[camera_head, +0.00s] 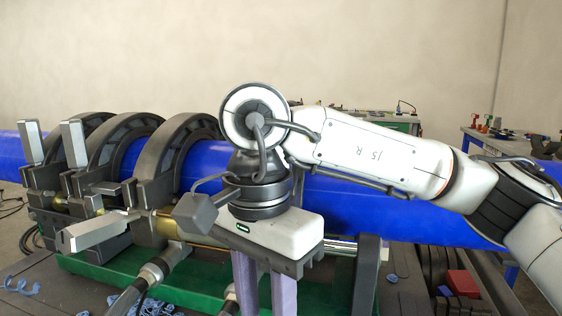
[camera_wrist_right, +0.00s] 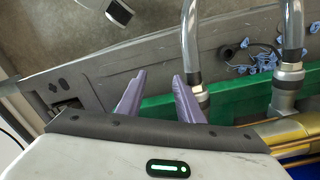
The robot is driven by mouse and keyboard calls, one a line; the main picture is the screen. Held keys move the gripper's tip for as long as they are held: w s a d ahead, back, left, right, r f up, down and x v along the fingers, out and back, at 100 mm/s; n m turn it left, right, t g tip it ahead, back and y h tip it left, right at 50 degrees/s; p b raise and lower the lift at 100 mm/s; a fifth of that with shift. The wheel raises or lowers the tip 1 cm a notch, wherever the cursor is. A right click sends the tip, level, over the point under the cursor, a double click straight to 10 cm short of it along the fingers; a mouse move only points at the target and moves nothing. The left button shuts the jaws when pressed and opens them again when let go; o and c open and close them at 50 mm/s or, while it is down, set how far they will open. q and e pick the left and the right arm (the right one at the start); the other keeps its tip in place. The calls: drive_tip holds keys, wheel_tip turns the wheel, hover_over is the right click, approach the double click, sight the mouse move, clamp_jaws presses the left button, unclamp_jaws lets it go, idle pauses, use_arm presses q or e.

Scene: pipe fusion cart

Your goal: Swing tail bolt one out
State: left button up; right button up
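Grey block-ended tail bolts are on the clamps at left in the head view. Two stand upright, the far-left bolt (camera_head: 31,142) and the middle bolt (camera_head: 74,144). A third bolt (camera_head: 92,232) lies swung out, nearly level, toward the front. I cannot tell which is number one. My right gripper (camera_head: 264,295) points down in front of the blue pipe, right of the third bolt and apart from it. In the right wrist view its two purple fingers (camera_wrist_right: 158,76) are apart with nothing between them. My left gripper's fingers are not in view.
The blue pipe (camera_head: 340,205) runs across through several dark clamp rings (camera_head: 187,150). Hoses with metal fittings (camera_head: 152,272) rise in front of the green frame (camera_head: 90,268). Blue shavings (camera_wrist_right: 262,60) lie on the grey cart top. A red block (camera_head: 462,283) sits at right.

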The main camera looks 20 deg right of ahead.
drive_tip(key=shift+o, duration=0.5)
drive_tip(key=r, duration=0.1)
drive_tip(key=p, duration=0.1)
drive_tip(key=w+r, duration=0.1)
drive_tip(key=shift+a+r+p, duration=0.35)
drive_tip(key=o, duration=0.9)
drive_tip(key=r+p, duration=0.1)
drive_tip(key=r, duration=0.1)
drive_tip(key=r+p, duration=0.1)
drive_tip(key=shift+w+a+r+p, duration=0.1)
drive_tip(key=shift+a+r+p, duration=0.15)
drive_tip(key=shift+p, duration=0.1)
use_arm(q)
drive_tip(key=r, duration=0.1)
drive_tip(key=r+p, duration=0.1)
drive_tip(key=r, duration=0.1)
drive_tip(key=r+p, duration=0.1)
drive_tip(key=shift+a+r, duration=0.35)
use_arm(e)
wheel_tip(320, 180, up, 3)
drive_tip(key=shift+d+f, duration=0.1)
drive_tip(key=shift+d, duration=0.05)
use_arm(q)
drive_tip(key=shift+p, duration=0.3)
